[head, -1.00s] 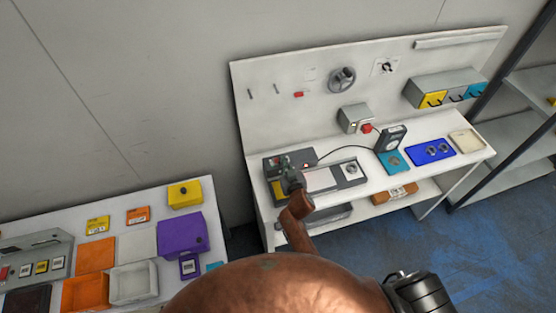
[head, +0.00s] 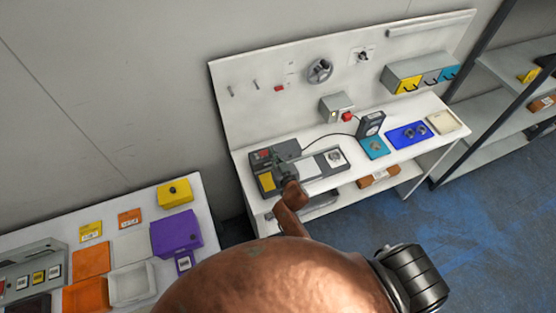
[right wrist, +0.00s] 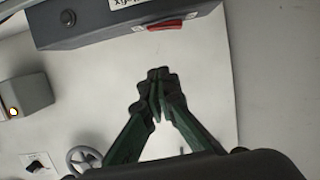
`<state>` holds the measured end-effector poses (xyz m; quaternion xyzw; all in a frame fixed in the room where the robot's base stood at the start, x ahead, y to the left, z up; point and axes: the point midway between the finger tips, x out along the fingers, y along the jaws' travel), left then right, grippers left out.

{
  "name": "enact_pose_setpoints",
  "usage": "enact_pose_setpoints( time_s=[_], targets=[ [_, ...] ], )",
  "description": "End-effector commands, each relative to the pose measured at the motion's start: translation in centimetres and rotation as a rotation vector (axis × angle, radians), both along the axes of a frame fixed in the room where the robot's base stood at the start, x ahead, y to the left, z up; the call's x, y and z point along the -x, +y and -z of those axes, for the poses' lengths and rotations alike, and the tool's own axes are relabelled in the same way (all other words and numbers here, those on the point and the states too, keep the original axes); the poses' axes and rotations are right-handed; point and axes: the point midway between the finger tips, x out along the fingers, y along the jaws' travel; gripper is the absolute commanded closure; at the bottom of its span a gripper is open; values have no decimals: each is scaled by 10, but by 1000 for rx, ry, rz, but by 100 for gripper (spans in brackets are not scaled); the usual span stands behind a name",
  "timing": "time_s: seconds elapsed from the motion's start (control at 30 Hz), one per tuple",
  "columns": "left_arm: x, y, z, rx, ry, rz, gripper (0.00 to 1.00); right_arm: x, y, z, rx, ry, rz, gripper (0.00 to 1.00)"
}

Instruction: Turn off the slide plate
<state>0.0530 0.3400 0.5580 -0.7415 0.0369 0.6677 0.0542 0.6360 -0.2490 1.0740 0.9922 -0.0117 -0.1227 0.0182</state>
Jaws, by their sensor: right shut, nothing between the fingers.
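On the white workbench (head: 243,165) stands a grey device (head: 262,166) with red and yellow parts, and to its right a grey unit with a pale plate (head: 307,167). I cannot tell which of these is the slide plate. In the right wrist view a grey housing (right wrist: 110,28) with a red rocker switch (right wrist: 165,25), a black round knob and a partly cut-off label fills the top. My right gripper (right wrist: 160,75) is shut and empty, its fingertips apart in the picture from the red switch. In the head view it (head: 284,171) is over the device, partly hidden by my arm.
A grey box with a lit lamp (head: 335,109) and a handwheel (head: 320,70) are at the back panel. A dark scanner (head: 370,124) and blue tray (head: 403,138) stand to the right. Another table at left carries a purple box (head: 172,235) and orange trays.

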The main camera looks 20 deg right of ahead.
Motion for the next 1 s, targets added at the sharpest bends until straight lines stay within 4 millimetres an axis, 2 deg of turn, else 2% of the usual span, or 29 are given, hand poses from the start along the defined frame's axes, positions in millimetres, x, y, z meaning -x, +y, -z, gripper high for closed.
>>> enact_pose_setpoints(
  time_s=[0.03, 0.2, 0.4, 1.0],
  targets=[
    [0, 0, 4, 0, 0, 0, 100, 12, 0, -2, 0, -4, 0, 100],
    [1, 0, 8, 0, 2, 0, 100, 42, 0, -9, 0, -3, -1, 100],
    [3, 0, 11, -1, 4, 0, 100, 60, 0, -16, 0, -5, -1, 100],
    [3, 0, 11, -1, 4, 0, 100, 63, 0, -17, -1, -5, -1, 100]
  ],
)
